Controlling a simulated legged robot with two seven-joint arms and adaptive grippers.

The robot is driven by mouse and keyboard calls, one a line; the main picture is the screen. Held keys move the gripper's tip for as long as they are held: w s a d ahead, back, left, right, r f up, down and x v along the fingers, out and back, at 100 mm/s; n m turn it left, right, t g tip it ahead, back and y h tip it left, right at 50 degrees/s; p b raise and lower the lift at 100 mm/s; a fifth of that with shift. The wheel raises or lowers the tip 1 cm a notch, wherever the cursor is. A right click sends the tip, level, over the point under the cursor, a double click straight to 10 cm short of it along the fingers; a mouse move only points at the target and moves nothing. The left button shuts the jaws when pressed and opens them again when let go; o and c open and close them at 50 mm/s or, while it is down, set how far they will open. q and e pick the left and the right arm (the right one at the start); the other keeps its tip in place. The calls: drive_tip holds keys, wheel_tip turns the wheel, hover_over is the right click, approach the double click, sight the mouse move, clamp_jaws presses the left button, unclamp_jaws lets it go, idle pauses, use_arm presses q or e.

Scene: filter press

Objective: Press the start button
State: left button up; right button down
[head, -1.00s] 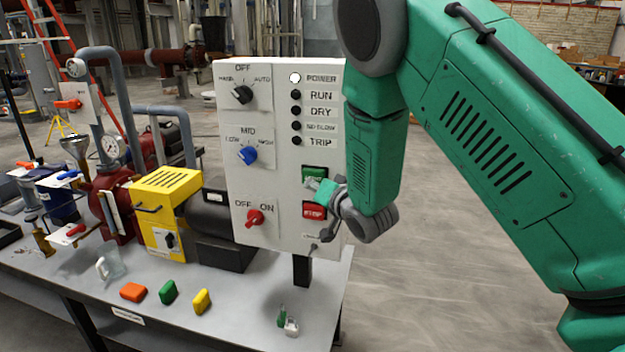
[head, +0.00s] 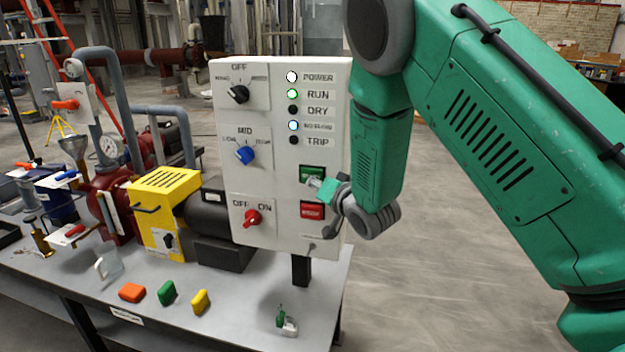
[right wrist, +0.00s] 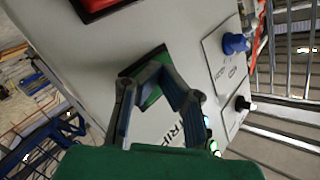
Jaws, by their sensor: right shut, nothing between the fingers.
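The green start button (head: 311,173) is on the lower right of the white control panel (head: 276,180), above a red button (head: 313,210). My right gripper (head: 316,184) is at the green button, its fingers shut with nothing between them. In the right wrist view the closed fingertips (right wrist: 158,58) are over the green button (right wrist: 149,93) and hide part of it; I cannot tell whether they touch it. The RUN lamp (head: 293,94) glows green and the POWER lamp (head: 292,77) glows white. My left gripper is out of view.
Knobs, including a blue one (head: 245,155) and a red one (head: 252,218), are on the panel's left side. Open floor lies right of the panel.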

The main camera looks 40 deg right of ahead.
drive_tip(key=shift+a+r, duration=0.25)
drive_tip(key=shift+a, duration=0.4)
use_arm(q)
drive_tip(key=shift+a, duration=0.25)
use_arm(e)
drive_tip(key=shift+d+f, duration=0.15)
drive_tip(key=shift+d, duration=0.55)
drive_tip(key=shift+a, duration=0.5)
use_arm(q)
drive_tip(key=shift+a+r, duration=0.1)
use_arm(e)
drive_tip(key=shift+s+a+r, duration=0.15)
drive_tip(key=shift+a, duration=0.3)
drive_tip(key=shift+s+a+r, duration=0.1)
drive_tip(key=shift+a, duration=0.3)
drive_tip(key=shift+s+a, duration=0.8)
drive_tip(key=shift+a, duration=0.2)
drive_tip(key=shift+s+a, duration=0.8)
drive_tip(key=shift+a, duration=0.15)
